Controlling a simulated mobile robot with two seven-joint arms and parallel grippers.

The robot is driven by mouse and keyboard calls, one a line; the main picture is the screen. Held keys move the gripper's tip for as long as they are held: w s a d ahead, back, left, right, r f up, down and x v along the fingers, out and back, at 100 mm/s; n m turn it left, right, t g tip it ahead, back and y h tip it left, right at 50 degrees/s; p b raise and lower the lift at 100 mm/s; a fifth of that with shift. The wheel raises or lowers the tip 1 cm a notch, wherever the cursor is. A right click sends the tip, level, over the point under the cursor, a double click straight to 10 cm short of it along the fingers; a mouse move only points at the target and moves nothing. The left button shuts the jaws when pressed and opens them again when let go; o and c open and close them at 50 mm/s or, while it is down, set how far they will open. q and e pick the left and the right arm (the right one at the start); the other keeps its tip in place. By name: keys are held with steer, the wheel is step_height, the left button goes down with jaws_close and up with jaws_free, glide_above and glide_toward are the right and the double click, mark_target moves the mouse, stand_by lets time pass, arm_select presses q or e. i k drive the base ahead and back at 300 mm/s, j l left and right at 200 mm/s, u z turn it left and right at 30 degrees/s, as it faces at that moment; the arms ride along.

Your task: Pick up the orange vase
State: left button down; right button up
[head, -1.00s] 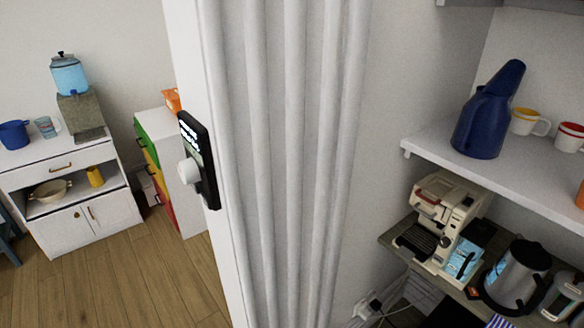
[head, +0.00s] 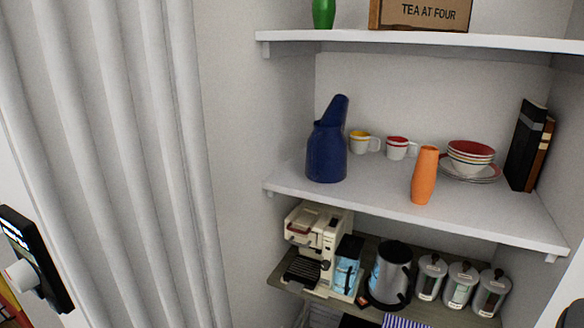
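The orange vase (head: 424,176) stands upright near the front edge of the white middle shelf (head: 400,203), right of its centre. It is slim and plain, and nothing touches it. Neither of my grippers shows in the head view.
A dark blue jug (head: 327,152) stands left on the same shelf. Two mugs (head: 364,142), stacked bowls (head: 470,155) and books (head: 523,146) are behind or right of the vase. A coffee machine (head: 316,245), kettle (head: 389,273) and several canisters (head: 460,284) sit below. A white folding partition is left.

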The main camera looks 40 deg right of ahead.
mark_target(422, 181)
steer(key=z, duration=1.95)
steer(key=k+l+z, duration=0.15)
steer(key=l, duration=0.25)
steer(key=i, duration=0.05)
